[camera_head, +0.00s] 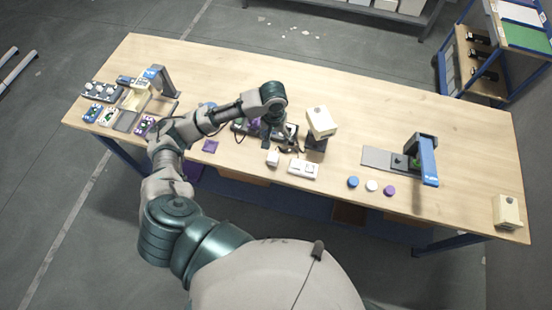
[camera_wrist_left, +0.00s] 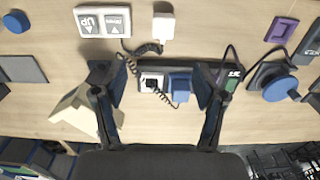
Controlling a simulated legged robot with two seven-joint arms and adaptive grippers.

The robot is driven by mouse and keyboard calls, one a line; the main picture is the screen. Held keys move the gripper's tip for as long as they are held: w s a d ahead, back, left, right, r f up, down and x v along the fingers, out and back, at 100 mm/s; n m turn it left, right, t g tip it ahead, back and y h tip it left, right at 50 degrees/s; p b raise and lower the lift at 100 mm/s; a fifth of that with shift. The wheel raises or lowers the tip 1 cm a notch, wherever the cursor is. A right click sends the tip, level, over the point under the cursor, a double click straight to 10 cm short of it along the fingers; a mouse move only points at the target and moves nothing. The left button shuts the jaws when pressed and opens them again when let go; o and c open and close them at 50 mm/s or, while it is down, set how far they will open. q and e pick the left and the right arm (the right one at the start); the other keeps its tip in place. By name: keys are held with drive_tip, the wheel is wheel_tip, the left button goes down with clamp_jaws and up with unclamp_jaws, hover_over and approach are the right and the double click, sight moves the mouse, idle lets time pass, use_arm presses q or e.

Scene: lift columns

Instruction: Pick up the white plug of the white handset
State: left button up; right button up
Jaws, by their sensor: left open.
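The white handset (camera_head: 303,168) lies on the table with its two buttons up; it also shows at the top of the left wrist view (camera_wrist_left: 104,21). A white block with a narrow end (camera_head: 272,157) lies beside it, also in the left wrist view (camera_wrist_left: 164,27). A dark coiled cord (camera_wrist_left: 152,48) runs from near the handset towards a black box (camera_wrist_left: 210,70), where a small white piece (camera_wrist_left: 152,80) sits beside a blue block (camera_wrist_left: 180,86). Which white piece is the plug is unclear. My left gripper (camera_wrist_left: 158,98) is open, empty, its fingers apart above the box.
A cream box (camera_head: 321,122) on a dark stand is close beside my left gripper. A blue press-like stand (camera_head: 427,160) and several coloured discs (camera_head: 372,186) are to the right. Another station (camera_head: 160,80) is at the left. The table's far middle is clear.

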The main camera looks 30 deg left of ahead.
sight(273, 157)
use_arm(q)
wheel_tip(273, 157, down, 12)
drive_tip(key=shift+a+r, duration=0.1)
drive_tip(key=shift+w+a+f+p, duration=0.1)
drive_tip(key=shift+a+f+p, duration=0.1)
drive_tip(key=shift+f, duration=0.7)
drive_tip(key=shift+s+a+f+p, duration=0.1)
drive_tip(key=shift+f+p, duration=0.1)
drive_tip(key=shift+f, duration=0.7)
drive_tip(key=shift+w+a+f+p, duration=0.1)
drive_tip(key=shift+f+p, duration=0.1)
drive_tip(key=shift+f, duration=0.7)
drive_tip(key=shift+c, duration=0.3)
drive_tip(key=shift+d, duration=0.1)
drive_tip(key=c, duration=1.1)
